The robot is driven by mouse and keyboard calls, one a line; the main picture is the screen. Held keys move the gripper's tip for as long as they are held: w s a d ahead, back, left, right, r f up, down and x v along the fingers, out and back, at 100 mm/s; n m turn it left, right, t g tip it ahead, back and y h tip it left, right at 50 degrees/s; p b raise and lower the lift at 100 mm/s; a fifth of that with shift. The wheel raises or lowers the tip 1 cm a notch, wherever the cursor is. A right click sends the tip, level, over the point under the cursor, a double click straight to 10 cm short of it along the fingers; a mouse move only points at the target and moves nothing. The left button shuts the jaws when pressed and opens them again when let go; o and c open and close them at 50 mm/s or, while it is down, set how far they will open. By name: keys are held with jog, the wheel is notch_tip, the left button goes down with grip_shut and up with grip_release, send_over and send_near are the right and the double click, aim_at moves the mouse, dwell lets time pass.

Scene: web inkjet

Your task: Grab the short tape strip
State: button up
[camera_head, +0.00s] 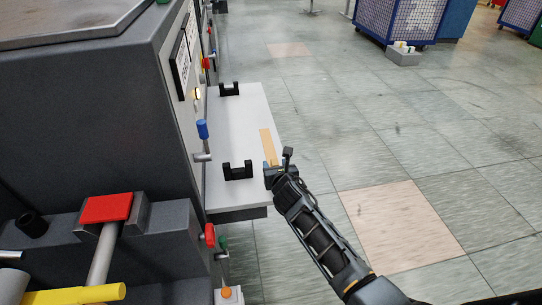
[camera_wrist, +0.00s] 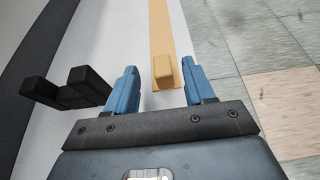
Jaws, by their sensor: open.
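The tape strip (camera_head: 267,143) is a flat tan strip lying lengthwise near the right edge of the white shelf (camera_head: 231,120). In the wrist view the strip (camera_wrist: 160,30) runs away from me, with a raised tan block-like tab (camera_wrist: 163,70) at its near end. My gripper (camera_wrist: 155,85) is open, and its two blue fingers stand on either side of the tab without visibly touching it. The tab is closer to the right finger. In the head view my gripper (camera_head: 279,165) is at the strip's near end and hides part of it.
Two black U-shaped brackets stand on the shelf, one near (camera_head: 237,171) and one far (camera_head: 229,90). The near bracket (camera_wrist: 75,88) is left of my fingers in the wrist view. The grey machine (camera_head: 100,120) with levers borders the shelf's left. Open tiled floor lies right.

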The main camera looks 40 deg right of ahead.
aim_at(275, 163)
jog(key=b+x, duration=0.1)
jog(key=x, duration=0.4)
jog(key=shift+s+d, duration=0.15)
jog(key=shift+c, duration=0.2)
jog(key=c, duration=0.7)
